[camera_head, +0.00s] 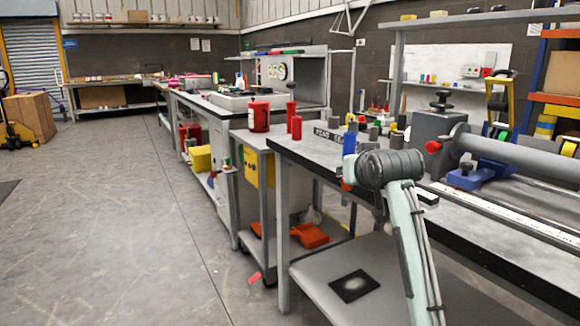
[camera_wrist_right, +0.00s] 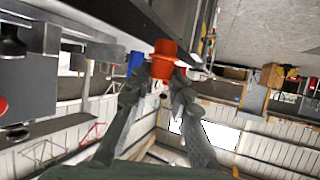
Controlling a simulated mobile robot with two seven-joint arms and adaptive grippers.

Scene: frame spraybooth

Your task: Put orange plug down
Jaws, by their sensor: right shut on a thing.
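The orange plug (camera_wrist_right: 163,50) is in the right wrist view, between the fingertips of my right gripper (camera_wrist_right: 161,80). The gripper is shut on it, with one dark finger on each side. In the head view my right arm comes up from the bottom right, and its wrist hides most of the gripper at the edge of the grey workbench (camera_head: 310,152). A small orange patch, seemingly the plug (camera_head: 346,185), shows just left of the wrist. I cannot tell whether the plug touches anything beneath it. My left gripper is not in view.
A blue cylinder (camera_head: 349,143) stands on the bench close behind my wrist. Several grey and green plugs stand nearby, with red ones (camera_head: 296,128) at the far left corner. A clamp with a blue base (camera_head: 480,174) and a long grey cylinder occupy the right side.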

